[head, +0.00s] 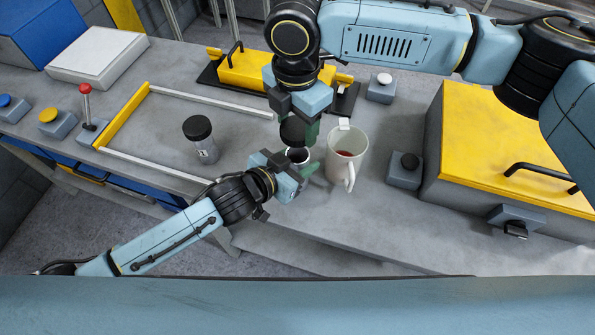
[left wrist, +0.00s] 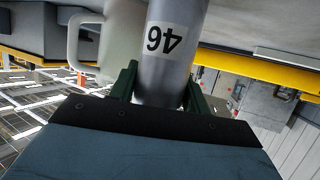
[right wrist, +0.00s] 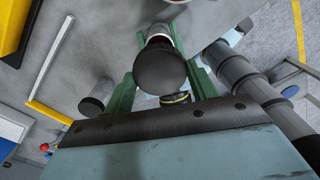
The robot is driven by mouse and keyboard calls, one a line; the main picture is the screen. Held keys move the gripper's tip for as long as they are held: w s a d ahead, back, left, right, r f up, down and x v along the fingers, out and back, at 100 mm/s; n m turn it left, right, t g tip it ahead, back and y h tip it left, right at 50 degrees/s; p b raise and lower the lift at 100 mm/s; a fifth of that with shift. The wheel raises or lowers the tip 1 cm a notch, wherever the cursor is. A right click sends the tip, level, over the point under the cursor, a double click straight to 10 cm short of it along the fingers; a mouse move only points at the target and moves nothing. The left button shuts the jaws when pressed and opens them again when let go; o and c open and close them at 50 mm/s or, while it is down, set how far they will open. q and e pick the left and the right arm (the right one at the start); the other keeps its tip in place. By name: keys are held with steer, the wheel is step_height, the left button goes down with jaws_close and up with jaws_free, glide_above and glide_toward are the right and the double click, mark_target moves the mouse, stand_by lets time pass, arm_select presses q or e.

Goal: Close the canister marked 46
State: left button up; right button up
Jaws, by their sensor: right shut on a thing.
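The canister marked 46 (left wrist: 165,60) is a grey cylinder with a white number label, upside down in the left wrist view. My left gripper (head: 296,167) has one green finger against each side of it and is shut on it. Its open top (head: 297,154) shows a pale rim in the head view. My right gripper (head: 300,126) is shut on a round black lid (right wrist: 160,72). The lid is above the canister's mouth and apart from it; in the right wrist view it partly covers the mouth (right wrist: 160,38).
A white mug (head: 347,160) with dark red contents stands close on the right. Another canister with a black lid (head: 198,128) stands to the left. A yellow-and-white frame (head: 125,115) lies left.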

arm_select(q)
steer(key=c, duration=0.9)
arm_select(e)
glide_above(297, 151)
steer(key=s, duration=0.2)
steer(key=shift+s+f, duration=0.1)
steer(key=shift+f, duration=2.4)
steer(key=shift+f, duration=0.9)
steer(key=shift+f, duration=0.5)
steer(key=shift+s+f, duration=0.1)
steer(key=shift+f, duration=0.35)
steer(key=shift+c, duration=0.5)
arm_select(q)
jaws_close()
arm_select(e)
steer(key=o, duration=1.1)
steer(key=shift+r, duration=0.1)
steer(key=shift+c, duration=0.2)
